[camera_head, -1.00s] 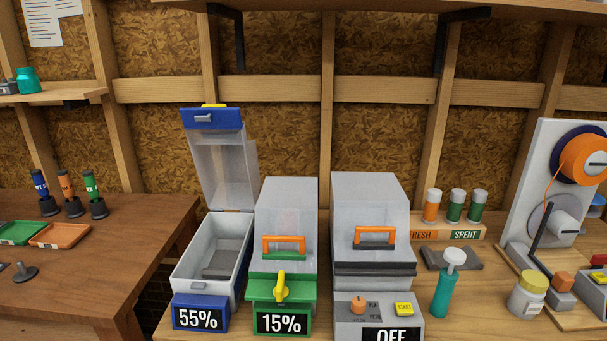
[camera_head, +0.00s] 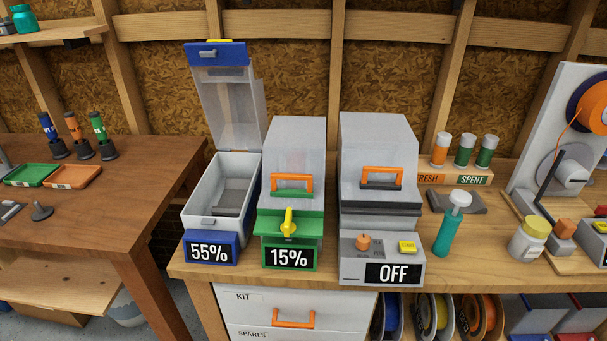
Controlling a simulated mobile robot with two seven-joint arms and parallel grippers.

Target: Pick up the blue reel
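A blue reel (camera_head: 391,316) stands upright on the shelf under the bench, just right of the drawers and cut off by the bottom edge of the picture. A yellow reel (camera_head: 440,315) and an orange reel (camera_head: 487,316) stand beside it. A dark blue disc (camera_head: 578,98) also shows behind an orange reel (camera_head: 597,108) on the printer at the right; I cannot tell whether it is a separate reel. Neither of my grippers is in view.
On the bench stand an open blue-trimmed box (camera_head: 192,213) marked 55%, a shut green-trimmed box (camera_head: 297,165) marked 15%, and a grey dryer (camera_head: 380,150) reading OFF. A teal bottle (camera_head: 447,236) and a yellow-lidded jar (camera_head: 527,244) stand right. White drawers (camera_head: 250,305) are below.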

